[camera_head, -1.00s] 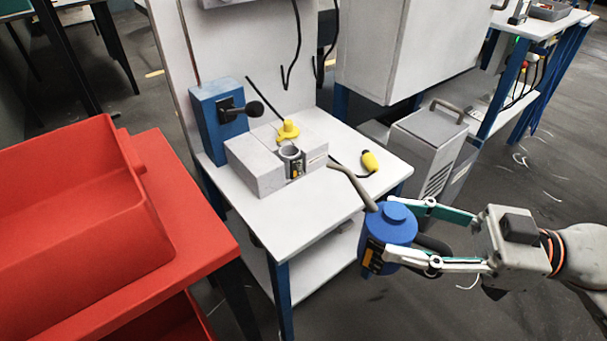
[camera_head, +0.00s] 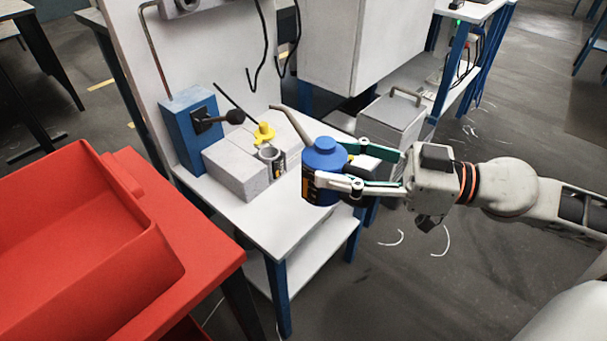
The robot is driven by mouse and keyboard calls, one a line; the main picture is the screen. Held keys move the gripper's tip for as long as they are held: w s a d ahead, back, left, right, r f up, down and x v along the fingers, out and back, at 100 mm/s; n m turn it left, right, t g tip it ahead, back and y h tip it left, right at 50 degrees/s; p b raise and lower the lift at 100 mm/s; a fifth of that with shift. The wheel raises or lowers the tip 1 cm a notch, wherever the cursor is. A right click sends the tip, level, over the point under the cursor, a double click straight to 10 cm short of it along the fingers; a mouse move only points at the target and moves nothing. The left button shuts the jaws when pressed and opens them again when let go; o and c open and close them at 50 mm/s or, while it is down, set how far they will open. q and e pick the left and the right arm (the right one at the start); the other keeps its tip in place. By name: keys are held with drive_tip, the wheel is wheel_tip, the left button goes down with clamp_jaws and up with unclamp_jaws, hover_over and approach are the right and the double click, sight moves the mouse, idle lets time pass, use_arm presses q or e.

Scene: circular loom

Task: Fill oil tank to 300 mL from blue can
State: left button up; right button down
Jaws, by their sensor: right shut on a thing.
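My right gripper (camera_head: 355,172) is shut on the blue oil can (camera_head: 323,160), which it holds roughly upright over the right part of the white table. The can's long grey spout (camera_head: 291,123) points up and to the left. The oil tank is a grey block (camera_head: 238,170) on the table, with a round open filler neck (camera_head: 268,153) and a dark level gauge (camera_head: 279,166) on its front. The yellow cap (camera_head: 264,132) sits just behind the neck. The oil level cannot be read. My left gripper is not in view.
A blue box with a black knob (camera_head: 190,127) stands left of the tank. The white table (camera_head: 265,222) has free room in front. A red bin (camera_head: 75,235) on a red table is at the left. A grey machine (camera_head: 393,120) stands behind the right gripper.

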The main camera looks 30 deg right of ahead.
use_arm(q)
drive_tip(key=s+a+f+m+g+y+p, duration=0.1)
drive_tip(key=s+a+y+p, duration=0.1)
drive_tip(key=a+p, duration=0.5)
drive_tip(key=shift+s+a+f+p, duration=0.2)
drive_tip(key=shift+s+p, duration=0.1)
drive_tip(key=shift+p, duration=2.5)
use_arm(e)
drive_tip(key=w+f+m+g+h, duration=0.1)
drive_tip(key=w+f+m+h, duration=0.4)
drive_tip(key=w+f, duration=0.5)
drive_tip(key=shift+w+f+m+h, duration=0.2)
drive_tip(key=shift+f+m+h, duration=0.1)
drive_tip(key=shift+f+h, duration=0.6)
